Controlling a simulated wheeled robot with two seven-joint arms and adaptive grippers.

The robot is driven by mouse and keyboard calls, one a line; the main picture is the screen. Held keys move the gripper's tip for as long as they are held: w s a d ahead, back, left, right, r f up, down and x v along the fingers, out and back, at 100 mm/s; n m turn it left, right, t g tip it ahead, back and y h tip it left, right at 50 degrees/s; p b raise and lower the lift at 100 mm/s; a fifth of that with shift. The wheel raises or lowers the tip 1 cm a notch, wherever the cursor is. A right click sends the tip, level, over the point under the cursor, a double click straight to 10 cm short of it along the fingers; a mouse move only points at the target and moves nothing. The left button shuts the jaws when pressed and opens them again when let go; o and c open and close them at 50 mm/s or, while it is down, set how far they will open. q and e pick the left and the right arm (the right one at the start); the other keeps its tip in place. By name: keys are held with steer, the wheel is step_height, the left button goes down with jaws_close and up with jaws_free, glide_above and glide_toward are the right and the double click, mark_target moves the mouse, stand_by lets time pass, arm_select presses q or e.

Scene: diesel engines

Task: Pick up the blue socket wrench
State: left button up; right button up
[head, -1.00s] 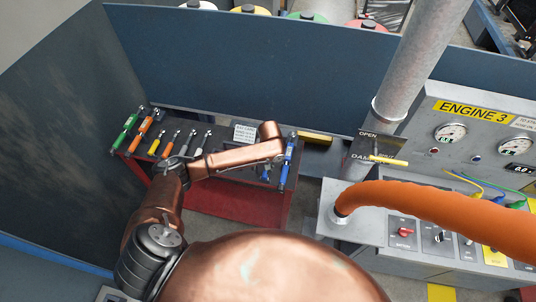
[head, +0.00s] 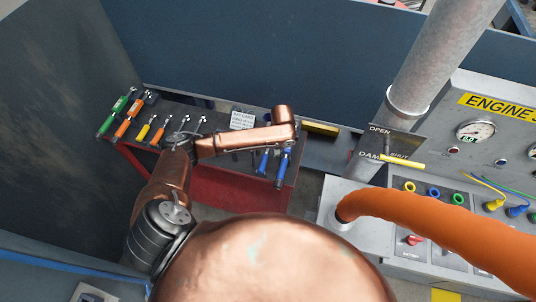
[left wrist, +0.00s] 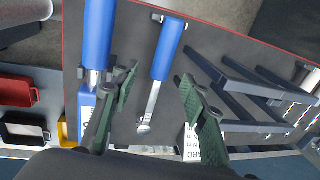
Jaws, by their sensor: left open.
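Two blue-handled tools lie near the right end of the dark-topped bench. The smaller blue wrench (head: 263,161), with a thin metal shaft and round head, also shows in the left wrist view (left wrist: 166,50). The larger blue tool (head: 284,166) lies beside it and shows at the left of the wrist view (left wrist: 98,35). My left gripper (left wrist: 159,76) is open and empty, its green fingers on either side of the smaller wrench, apparently apart from it. In the head view my left arm hides the gripper and part of the bench. My right gripper is not in view.
Green (head: 118,112), orange and yellow tools lie at the bench's left end. A white card (head: 242,119) stands at its back. Blue walls enclose the bench. A grey pipe (head: 420,70), orange hose (head: 430,222) and engine panel (head: 478,130) stand to the right.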

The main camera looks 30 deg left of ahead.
mark_target(265, 159)
arm_select(q)
steer(key=shift+s+a+f+p, duration=0.2)
steer(key=shift+a+f, duration=0.1)
steer(key=shift+f, duration=1)
steer(key=shift+s+a+f+p, duration=0.1)
steer(key=shift+a+f+p, duration=0.2)
steer(key=shift+f, duration=0.95)
steer(key=shift+s+a+f+p, duration=0.15)
steer(key=shift+a+f, duration=0.15)
steer(key=shift+f, duration=1)
jaws_close()
steer(key=shift+w, duration=0.1)
